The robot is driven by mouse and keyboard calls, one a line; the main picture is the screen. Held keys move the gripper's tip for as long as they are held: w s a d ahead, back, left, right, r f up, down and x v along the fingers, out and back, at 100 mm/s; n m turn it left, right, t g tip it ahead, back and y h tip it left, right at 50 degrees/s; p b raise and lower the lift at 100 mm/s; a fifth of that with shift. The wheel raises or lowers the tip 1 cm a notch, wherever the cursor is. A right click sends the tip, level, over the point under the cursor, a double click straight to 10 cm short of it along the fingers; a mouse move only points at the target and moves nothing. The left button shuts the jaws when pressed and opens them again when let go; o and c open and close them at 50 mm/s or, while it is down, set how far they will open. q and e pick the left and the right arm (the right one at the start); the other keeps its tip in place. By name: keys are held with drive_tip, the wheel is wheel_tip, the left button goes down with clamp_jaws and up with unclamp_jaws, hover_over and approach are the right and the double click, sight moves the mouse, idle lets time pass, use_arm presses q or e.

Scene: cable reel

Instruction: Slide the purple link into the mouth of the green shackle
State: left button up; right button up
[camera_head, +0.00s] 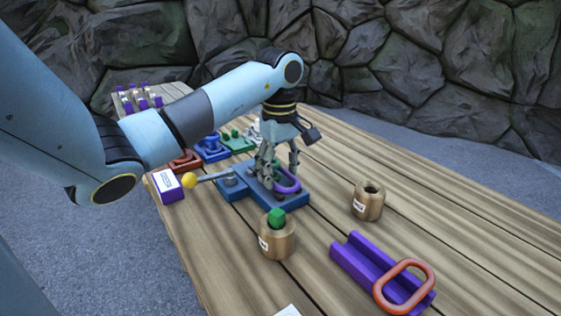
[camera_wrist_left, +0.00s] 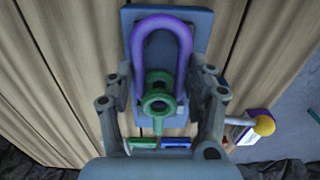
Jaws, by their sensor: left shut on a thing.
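The purple link (camera_head: 289,182) is a long rounded loop over the blue base (camera_head: 297,201). In the left wrist view the link (camera_wrist_left: 163,23) arches away from me, with its near part hidden. The green shackle (camera_wrist_left: 158,103) shows there as stacked green rings between my fingers, overlapping the link's near opening. I cannot tell whether the link sits in the shackle's mouth. The shackle is mostly hidden in the head view. My left gripper (camera_head: 280,172) points down at the base, its fingers on either side of the link, shut on it. My right gripper is not in view.
A lever with a yellow knob (camera_head: 190,180) sticks out left of the base, near a purple-and-white box (camera_head: 167,187). Two brown pots (camera_head: 277,243) (camera_head: 368,203) stand in front and right. A purple channel (camera_head: 350,262) carries an orange ring (camera_head: 431,275). The table's right side is clear.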

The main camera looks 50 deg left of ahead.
use_arm(q)
drive_tip(key=shift+f+b, duration=0.15)
drive_tip(key=shift+b, duration=0.35)
idle(0.3)
drive_tip(key=o, duration=1.6)
drive_tip(key=shift+o, duration=0.2)
